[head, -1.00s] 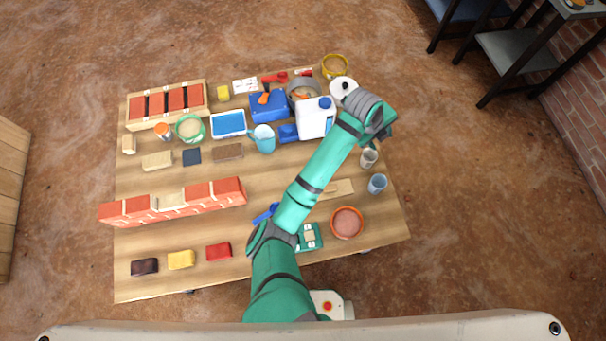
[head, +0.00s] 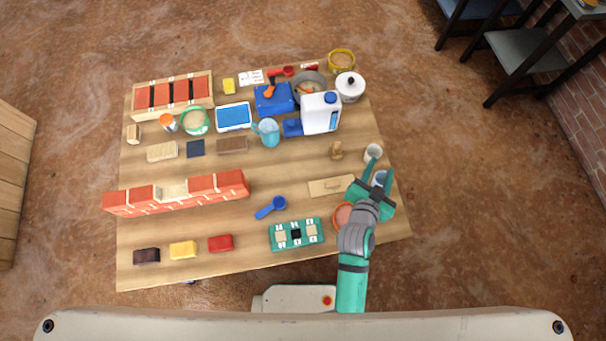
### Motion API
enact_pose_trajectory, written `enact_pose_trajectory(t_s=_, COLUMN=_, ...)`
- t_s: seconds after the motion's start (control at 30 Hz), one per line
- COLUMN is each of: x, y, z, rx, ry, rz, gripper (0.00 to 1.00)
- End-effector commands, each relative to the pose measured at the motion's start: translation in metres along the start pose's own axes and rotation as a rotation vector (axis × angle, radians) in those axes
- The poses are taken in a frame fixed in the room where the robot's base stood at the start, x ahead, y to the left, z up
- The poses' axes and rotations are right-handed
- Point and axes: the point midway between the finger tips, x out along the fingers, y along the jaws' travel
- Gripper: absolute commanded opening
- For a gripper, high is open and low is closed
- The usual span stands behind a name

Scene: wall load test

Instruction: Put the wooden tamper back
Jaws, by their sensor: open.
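The wooden tamper (head: 336,150) is a small light-brown piece that seems to stand upright on the right part of the table, left of a pale cup (head: 373,152). My gripper (head: 372,173) is open over the table's right side, its two fingers pointing away from me. It is below and to the right of the tamper and apart from it. It partly hides a blue-grey cup (head: 380,178) and the orange bowl (head: 342,216). I cannot tell which spot the tamper belongs in.
A wooden float (head: 325,187) lies left of my gripper. A blue scoop (head: 270,207) and a green tray (head: 283,243) lie nearer me. A brick wall (head: 180,192) runs along the left. A white jug (head: 320,113), pot and lidded pot (head: 350,86) crowd the back right.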

Motion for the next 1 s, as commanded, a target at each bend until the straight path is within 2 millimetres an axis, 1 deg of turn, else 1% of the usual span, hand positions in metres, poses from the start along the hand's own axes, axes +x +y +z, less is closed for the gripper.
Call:
enact_pose_trajectory(t_s=0.03, x=-0.019, y=-0.002, z=0.013, rx=-0.051, ry=-0.012, rz=-0.037, gripper=0.40)
enact_pose_trajectory(t_s=0.1, x=-0.044, y=-0.012, z=0.028, rx=-0.117, ry=-0.016, rz=-0.100, gripper=0.40)
enact_pose_trajectory(t_s=0.17, x=-0.067, y=-0.021, z=0.039, rx=-0.167, ry=-0.018, rz=-0.151, gripper=0.40)
enact_pose_trajectory(t_s=0.2, x=-0.083, y=-0.026, z=0.046, rx=-0.195, ry=-0.018, rz=-0.184, gripper=0.40)
enact_pose_trajectory(t_s=0.27, x=-0.108, y=-0.035, z=0.055, rx=-0.234, ry=-0.016, rz=-0.231, gripper=0.40)
enact_pose_trajectory(t_s=0.3, x=-0.125, y=-0.040, z=0.060, rx=-0.256, ry=-0.014, rz=-0.261, gripper=0.40)
enact_pose_trajectory(t_s=0.37, x=-0.151, y=-0.049, z=0.067, rx=-0.284, ry=-0.007, rz=-0.303, gripper=0.40)
enact_pose_trajectory(t_s=0.4, x=-0.169, y=-0.055, z=0.069, rx=-0.300, ry=0.000, rz=-0.328, gripper=0.40)
enact_pose_trajectory(t_s=0.43, x=-0.182, y=-0.059, z=0.071, rx=-0.310, ry=0.005, rz=-0.346, gripper=0.40)
enact_pose_trajectory(t_s=0.5, x=-0.212, y=-0.069, z=0.072, rx=-0.326, ry=0.022, rz=-0.382, gripper=0.40)
enact_pose_trajectory(t_s=0.6, x=-0.250, y=-0.081, z=0.069, rx=-0.339, ry=0.049, rz=-0.416, gripper=0.40)
enact_pose_trajectory(t_s=0.7, x=-0.278, y=-0.089, z=0.063, rx=-0.344, ry=0.074, rz=-0.432, gripper=0.40)
enact_pose_trajectory(t_s=0.8, x=-0.295, y=-0.095, z=0.057, rx=-0.344, ry=0.096, rz=-0.437, gripper=0.40)
enact_pose_trajectory(t_s=0.9, x=-0.303, y=-0.097, z=0.053, rx=-0.345, ry=0.107, rz=-0.438, gripper=0.40)
enact_pose_trajectory(t_s=1.0, x=-0.305, y=-0.098, z=0.052, rx=-0.346, ry=0.111, rz=-0.438, gripper=0.40)
